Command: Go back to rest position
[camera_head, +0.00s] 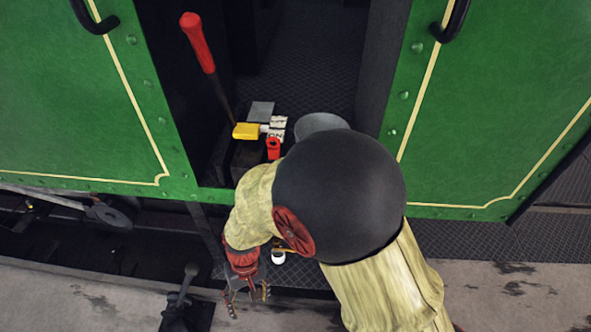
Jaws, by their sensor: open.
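My gripper (247,294) points down at the lower middle of the head view, in front of the tram's doorway and over the step. Its fingers are apart and I see nothing between them. My arm with its dark round joint covers part of the doorway and step. Behind the gripper, inside the doorway, is a dark box (243,158) with a yellow block (246,131), a red piece (273,148) and small ON/OFF labels (277,129). The gripper is apart from all of these.
A red-handled lever (198,42) leans in the doorway. Green tram panels (75,100) with black handrails flank it on both sides. A grey round object (320,124) is partly hidden behind my arm. A small dark lever (187,285) stands at the platform edge. Bare platform (70,300) lies lower left.

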